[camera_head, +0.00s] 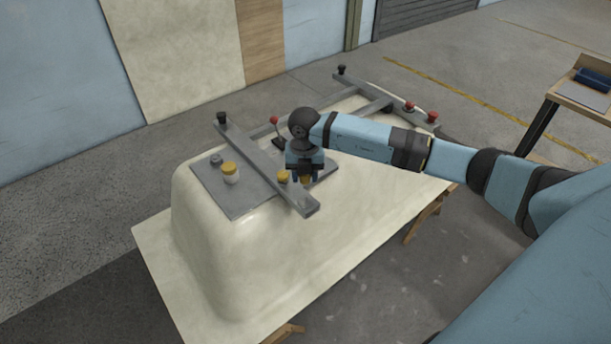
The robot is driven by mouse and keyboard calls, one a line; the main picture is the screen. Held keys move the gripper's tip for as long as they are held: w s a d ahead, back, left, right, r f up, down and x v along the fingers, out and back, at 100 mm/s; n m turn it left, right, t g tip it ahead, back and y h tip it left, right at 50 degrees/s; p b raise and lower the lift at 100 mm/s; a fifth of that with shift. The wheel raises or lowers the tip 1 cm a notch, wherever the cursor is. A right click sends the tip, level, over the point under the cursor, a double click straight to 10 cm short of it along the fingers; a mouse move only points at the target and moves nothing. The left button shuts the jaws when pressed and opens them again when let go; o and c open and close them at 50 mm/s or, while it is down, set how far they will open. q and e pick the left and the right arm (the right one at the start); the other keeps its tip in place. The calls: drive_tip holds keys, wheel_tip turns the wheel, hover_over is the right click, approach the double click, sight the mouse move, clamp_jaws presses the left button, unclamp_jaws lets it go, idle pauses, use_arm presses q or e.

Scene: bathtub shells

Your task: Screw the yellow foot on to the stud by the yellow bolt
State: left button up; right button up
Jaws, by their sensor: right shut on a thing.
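The bathtub shell (215,235) lies upside down with a grey metal frame on top. A yellow bolt (283,176) sits on the near crossbar (258,157), just left of my right gripper (306,179). My right gripper points down over the near end of this bar, shut on a small yellowish piece that looks like the yellow foot; the jaws mostly hide it. I cannot make out the stud, nor whether the piece touches it. My left gripper is not in view.
A grey plate (240,201) carries a yellow-topped white cylinder (231,172) and a small grey part (215,159). Black feet (222,118) and red feet (432,117) stand on other frame ends. A red-knobbed lever (274,120) rises behind my gripper. A side table (588,95) is at right.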

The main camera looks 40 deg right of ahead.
sight(306, 197)
drive_tip(key=shift+w+d+m, duration=0.15)
drive_tip(key=shift+m, duration=0.45)
drive_tip(key=shift+f+b, duration=1.55)
drive_tip(key=shift+f, duration=1.35)
drive_tip(key=shift+f+b, duration=0.95)
drive_tip(key=shift+f, duration=0.35)
drive_tip(key=o, duration=1)
